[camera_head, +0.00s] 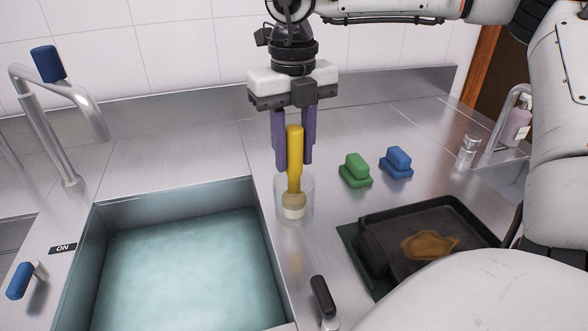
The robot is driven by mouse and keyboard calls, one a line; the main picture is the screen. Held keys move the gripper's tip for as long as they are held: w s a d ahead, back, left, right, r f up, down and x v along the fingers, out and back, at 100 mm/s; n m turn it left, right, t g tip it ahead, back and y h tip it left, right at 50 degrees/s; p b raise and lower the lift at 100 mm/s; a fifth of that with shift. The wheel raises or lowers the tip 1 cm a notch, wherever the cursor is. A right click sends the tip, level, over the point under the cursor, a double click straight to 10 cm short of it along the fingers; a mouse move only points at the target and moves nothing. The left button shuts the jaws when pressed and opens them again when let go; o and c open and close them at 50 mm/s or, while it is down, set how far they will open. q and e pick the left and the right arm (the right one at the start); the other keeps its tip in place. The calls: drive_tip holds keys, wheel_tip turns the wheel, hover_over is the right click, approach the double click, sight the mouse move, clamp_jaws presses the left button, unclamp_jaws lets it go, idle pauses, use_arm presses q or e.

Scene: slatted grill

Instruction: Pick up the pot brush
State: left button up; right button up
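The pot brush (295,157) has a yellow handle and a pale, round head. It stands almost upright with its head inside a clear glass cup (307,208) on the steel counter, right of the sink. My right gripper (295,164) comes down from above, its purple fingers on either side of the upper handle. The gaps between fingers and handle are too small to tell whether they touch. The brush head is still within the cup. My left gripper is out of view.
A water-filled sink (190,190) lies at left, with a tap (45,120). Green (356,170) and blue (397,162) sponge-like blocks sit right of the cup. A dirty black pan (385,215) lies at front right. A soap bottle (515,127) stands far right.

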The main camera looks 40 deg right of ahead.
sight(293, 167)
drive_tip(key=shift+f, duration=2)
drive_tip(key=c, duration=0.7)
drive_tip(key=shift+r, duration=0.2)
wheel_tip(293, 167, up, 18)
drive_tip(key=shift+f, duration=0.1)
